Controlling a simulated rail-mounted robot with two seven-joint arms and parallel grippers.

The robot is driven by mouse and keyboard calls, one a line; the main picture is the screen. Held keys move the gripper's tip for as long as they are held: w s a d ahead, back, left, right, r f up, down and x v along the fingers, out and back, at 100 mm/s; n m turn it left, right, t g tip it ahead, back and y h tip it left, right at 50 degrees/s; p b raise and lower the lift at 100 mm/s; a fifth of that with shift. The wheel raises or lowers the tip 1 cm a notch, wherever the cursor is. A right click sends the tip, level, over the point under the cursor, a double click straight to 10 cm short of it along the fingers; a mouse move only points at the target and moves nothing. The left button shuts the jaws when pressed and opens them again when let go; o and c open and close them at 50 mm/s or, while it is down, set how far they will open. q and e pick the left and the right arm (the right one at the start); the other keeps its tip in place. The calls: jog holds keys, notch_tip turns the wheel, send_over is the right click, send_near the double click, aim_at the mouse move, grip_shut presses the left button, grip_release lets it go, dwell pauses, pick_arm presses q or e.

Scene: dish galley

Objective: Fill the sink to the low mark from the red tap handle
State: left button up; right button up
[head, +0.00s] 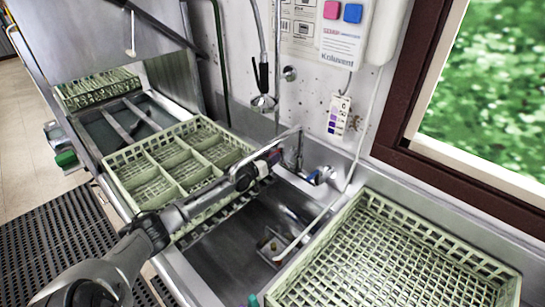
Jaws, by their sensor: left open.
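The steel sink (225,258) lies at the lower middle of the head view. I cannot make out a mark or water level in it. A chrome tap (299,150) stands on the wall behind it, with a blue-marked handle (322,175) on its right side. My left arm reaches in from the lower left, and its open gripper (274,157) is at the tap's left side. A small reddish patch shows at the fingers; the red handle is mostly hidden there, and I cannot tell whether they touch. My right gripper is not in view.
A divided pale green rack (113,162) stands left of the sink, partly under my arm. A large empty green rack (485,262) fills the right counter. A small brownish object (271,246) lies in the sink. A spray hose (263,75) hangs above the tap.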

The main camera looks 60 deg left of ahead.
pick_arm(q)
jog(key=shift+w+a, duration=0.15)
jog(key=shift+w, duration=0.4)
jog(key=shift+c, duration=0.5)
grip_shut()
